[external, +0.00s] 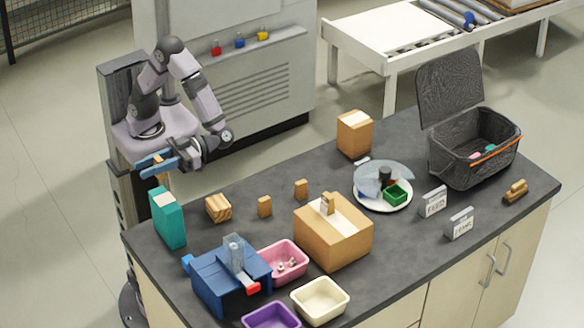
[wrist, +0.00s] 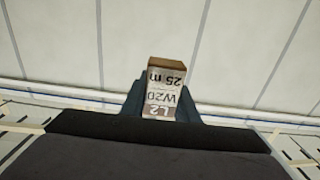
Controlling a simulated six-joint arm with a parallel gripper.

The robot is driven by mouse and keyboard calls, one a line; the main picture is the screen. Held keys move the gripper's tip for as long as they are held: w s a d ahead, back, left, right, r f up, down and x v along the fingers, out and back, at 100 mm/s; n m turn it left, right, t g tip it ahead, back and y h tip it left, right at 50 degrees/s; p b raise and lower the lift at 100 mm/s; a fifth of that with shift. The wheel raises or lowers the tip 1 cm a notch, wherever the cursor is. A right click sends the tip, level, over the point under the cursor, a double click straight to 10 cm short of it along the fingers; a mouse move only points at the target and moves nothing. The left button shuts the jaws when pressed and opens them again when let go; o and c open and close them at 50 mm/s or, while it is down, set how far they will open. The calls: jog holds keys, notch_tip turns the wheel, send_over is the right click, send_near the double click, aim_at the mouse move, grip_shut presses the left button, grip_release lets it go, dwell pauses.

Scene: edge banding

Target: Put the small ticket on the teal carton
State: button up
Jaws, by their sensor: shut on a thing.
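My gripper (external: 157,166) is shut on a small tan block with a printed face, which looks like the small ticket (external: 159,158). In the wrist view the ticket (wrist: 165,88) sits between the fingers, and its print reads "L2", "W20" and "25 m" upside down. The gripper holds it in the air, above the table's left end. The teal carton (external: 168,220) stands upright on the table below the gripper, with a pale patch on its top. The carton is not in the wrist view.
Small tan blocks (external: 264,206) and a striped wooden block (external: 218,208) stand right of the carton. A blue dispenser (external: 222,283) stands in front, beside a pink bin (external: 284,260). A large cardboard box (external: 345,245) and an open dark basket (external: 455,165) are farther right.

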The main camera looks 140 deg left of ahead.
notch_tip(320, 180, down, 9)
jog(key=shift+p, duration=0.45)
dwell(0.3)
jog(key=shift+f, duration=0.1)
jog(key=o, duration=1)
jog(key=shift+a+r, duration=0.1)
jog(key=shift+r, duration=0.1)
jog(key=shift+a+b, duration=1.6)
jog(key=shift+a, duration=4.35)
jog(key=shift+w, duration=0.1)
